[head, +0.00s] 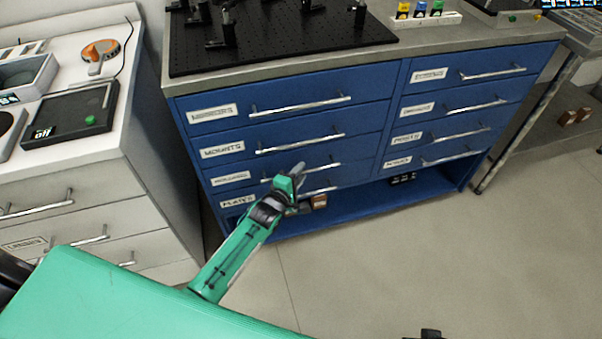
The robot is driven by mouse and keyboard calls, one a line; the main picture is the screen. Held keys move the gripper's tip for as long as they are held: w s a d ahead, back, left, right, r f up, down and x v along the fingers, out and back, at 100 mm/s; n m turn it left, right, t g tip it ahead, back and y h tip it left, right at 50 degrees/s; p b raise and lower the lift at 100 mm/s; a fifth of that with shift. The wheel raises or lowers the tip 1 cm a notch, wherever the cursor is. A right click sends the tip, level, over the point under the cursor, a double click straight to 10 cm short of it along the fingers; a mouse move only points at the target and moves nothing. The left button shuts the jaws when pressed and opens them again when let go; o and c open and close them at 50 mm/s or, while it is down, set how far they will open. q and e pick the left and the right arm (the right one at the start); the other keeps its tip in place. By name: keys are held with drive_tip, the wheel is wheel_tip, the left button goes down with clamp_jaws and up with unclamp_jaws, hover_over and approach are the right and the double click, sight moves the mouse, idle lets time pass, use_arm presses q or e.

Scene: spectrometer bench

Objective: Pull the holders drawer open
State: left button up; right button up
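A blue cabinet has two columns of drawers with long silver bar handles and white labels. The label on the third left drawer (231,178) is too blurred to read surely, but it could be the holders drawer. Its front looks flush with its neighbours. My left gripper (294,178) is in front of the lower left drawers, its tip over the third drawer's handle (325,168). Whether it touches the bar, and its finger gap, cannot be told. A dark part at the bottom edge may belong to my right arm; my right gripper does not show clearly.
The plates drawer (237,203) is just below, partly behind my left gripper. An open shelf (350,203) runs under the drawers. A white drawer unit (75,205) stands at the left. A black breadboard (280,40) with posts lies on top. The floor (400,265) in front is clear.

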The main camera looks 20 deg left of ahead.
use_arm(q)
drive_tip(key=shift+w+d, duration=0.1)
drive_tip(key=shift+w, duration=0.45)
clamp_jaws()
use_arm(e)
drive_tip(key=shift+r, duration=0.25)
